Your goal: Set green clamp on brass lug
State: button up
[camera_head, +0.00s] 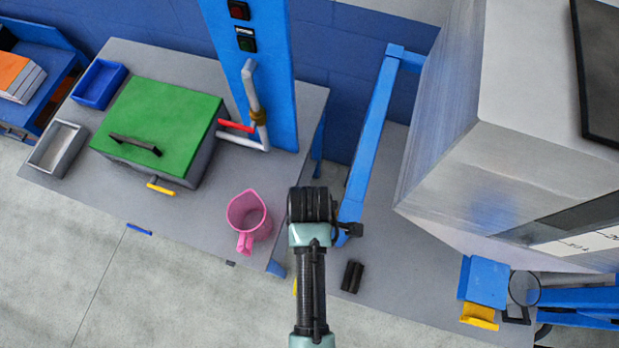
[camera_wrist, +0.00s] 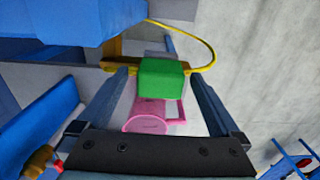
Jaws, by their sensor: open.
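The green clamp (camera_wrist: 162,80) shows in the wrist view as a green block between the two fingers of my gripper (camera_wrist: 158,88). The fingers are apart, one on each side of it; I cannot tell whether either touches it. A thin yellow cable (camera_wrist: 212,50) curves from the clamp's right side up to the top. A brass-coloured piece (camera_wrist: 116,66) shows left of the clamp, by a blue structure; I cannot tell for sure whether it is the brass lug. In the head view my arm hides the clamp and my fingertips.
A pink jug (camera_head: 248,216) stands on the grey bench (camera_head: 95,205) and shows behind the clamp in the wrist view (camera_wrist: 147,122). A green-lidded box (camera_head: 175,115), a blue tray (camera_head: 99,84) and a blue post (camera_head: 369,140) stand nearby. A large metal cabinet (camera_head: 470,190) is at right.

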notch_tip(320, 180, up, 13)
jog(key=p, duration=0.1)
jog(key=shift+f, duration=0.15)
dwell(0.3)
jog(key=w+r+m+t+b, duration=0.2)
jog(key=w+r+t+b, duration=0.15)
jog(key=w, duration=0.45)
jog(key=w+r+m+t+b, duration=0.2)
jog(key=w+r+t, duration=0.3)
jog(key=w, duration=0.3)
jog(key=w+r+m+t+b, duration=0.3)
jog(key=w+r+t, duration=0.2)
jog(key=r, duration=0.6)
notch_tip(320, 180, up, 13)
jog(key=m+t+b, duration=0.3)
jog(key=t+b, duration=0.1)
jog(key=t, duration=0.2)
jog(key=s+r+m+t+b, duration=0.1)
jog(key=s+r+t, duration=0.3)
jog(key=r, duration=0.4)
jog(key=s+r+m+t+b, duration=0.2)
jog(key=s+r+m+t, duration=0.1)
jog(key=s+r, duration=0.4)
jog(key=shift+s+r+t, duration=0.25)
jog(key=shift+r+t, duration=0.1)
jog(key=shift+t, duration=0.1)
